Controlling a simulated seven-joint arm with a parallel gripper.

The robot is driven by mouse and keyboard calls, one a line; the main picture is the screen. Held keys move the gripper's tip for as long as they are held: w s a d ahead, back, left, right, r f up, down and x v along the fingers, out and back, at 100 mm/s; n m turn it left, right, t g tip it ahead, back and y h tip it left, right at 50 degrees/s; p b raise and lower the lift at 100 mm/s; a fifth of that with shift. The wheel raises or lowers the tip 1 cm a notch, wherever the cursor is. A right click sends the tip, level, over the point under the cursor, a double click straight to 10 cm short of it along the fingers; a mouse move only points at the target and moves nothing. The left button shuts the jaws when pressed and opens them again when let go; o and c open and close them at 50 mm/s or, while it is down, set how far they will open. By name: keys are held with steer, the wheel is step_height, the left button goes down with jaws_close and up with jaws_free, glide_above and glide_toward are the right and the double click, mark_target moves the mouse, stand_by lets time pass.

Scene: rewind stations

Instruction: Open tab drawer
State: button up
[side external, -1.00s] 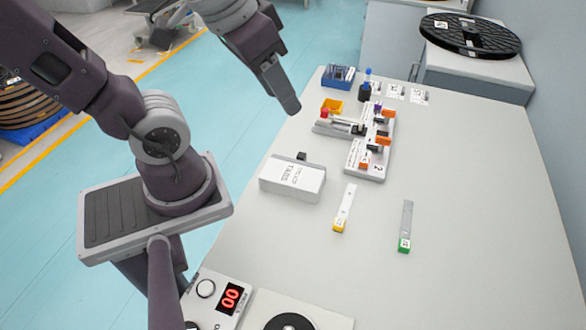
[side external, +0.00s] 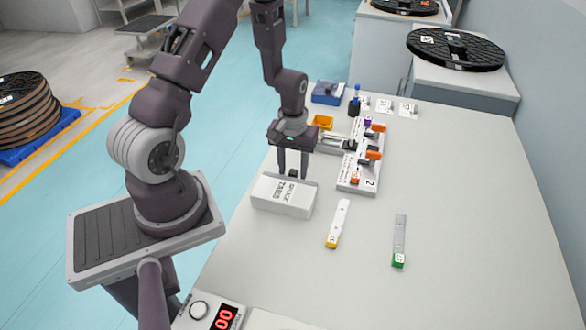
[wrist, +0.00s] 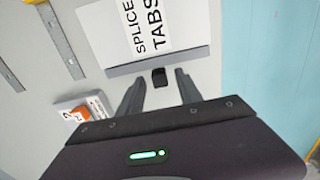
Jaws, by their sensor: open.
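The tab drawer is a white box (side external: 283,199) labelled "SPLICE TABS", standing shut on the table near its left edge. In the wrist view, its labelled top and grey front (wrist: 158,60) show at the top. A small black knob (wrist: 159,77) sticks out from the middle of that front. My gripper (side external: 293,176) points down at the knob side of the box. In the wrist view, my gripper (wrist: 158,80) is open, with one finger on each side of the knob and gaps on both sides. It holds nothing. In the side view, the fingers partly hide the knob.
A splicing fixture with orange clamps (side external: 373,154) stands behind and right of the box. A yellow-ended strip (side external: 338,223) and a green-ended strip (side external: 399,240) lie to the right. A yellow bin (side external: 322,122) and blue box (side external: 328,93) stand farther back.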

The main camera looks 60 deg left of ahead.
steer(key=shift+f, duration=0.35)
jaws_close()
stand_by(1.2)
